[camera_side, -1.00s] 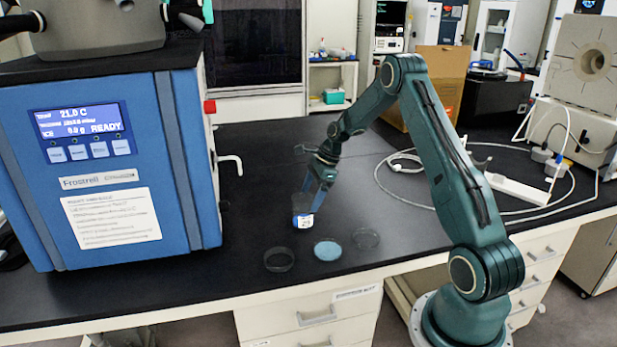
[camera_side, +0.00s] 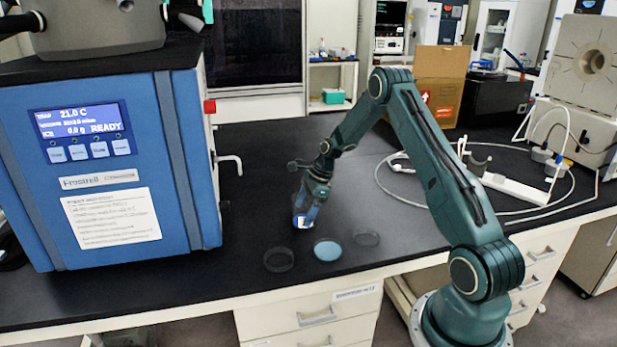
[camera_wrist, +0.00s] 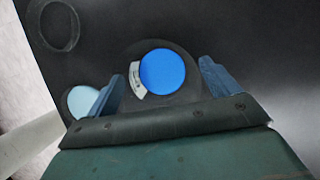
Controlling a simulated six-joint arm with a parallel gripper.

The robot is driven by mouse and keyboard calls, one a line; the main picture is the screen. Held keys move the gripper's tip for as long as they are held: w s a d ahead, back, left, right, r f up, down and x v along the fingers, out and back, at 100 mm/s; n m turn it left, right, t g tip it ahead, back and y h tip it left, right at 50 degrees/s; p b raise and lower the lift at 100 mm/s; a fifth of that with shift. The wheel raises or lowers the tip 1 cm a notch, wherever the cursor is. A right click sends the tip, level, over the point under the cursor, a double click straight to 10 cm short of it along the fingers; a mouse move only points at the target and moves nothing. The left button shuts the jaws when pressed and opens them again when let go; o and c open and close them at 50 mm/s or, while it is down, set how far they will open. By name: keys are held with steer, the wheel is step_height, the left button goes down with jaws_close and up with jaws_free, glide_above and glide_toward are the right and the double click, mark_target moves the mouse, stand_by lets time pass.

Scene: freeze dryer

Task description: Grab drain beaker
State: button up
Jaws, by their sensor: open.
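The drain beaker (camera_side: 302,221) stands upright on the black bench top, a clear vessel with a white label. From above, the wrist view shows it as a round blue surface (camera_wrist: 162,72) with the label on its left side. My gripper (camera_side: 308,205) points down over it and partly hides it in the side view. In the wrist view my gripper (camera_wrist: 164,74) is open, with one blue finger on each side of the beaker and visible gaps between.
The blue freeze dryer (camera_side: 125,170) stands at left, its door handle (camera_side: 230,162) sticking out toward the arm. White tubing (camera_side: 400,196) curls at right.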

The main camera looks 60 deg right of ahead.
steer(key=c, duration=1.1)
steer(key=shift+r, duration=0.3)
steer(key=shift+r, duration=9.6)
steer(key=shift+r, duration=0.1)
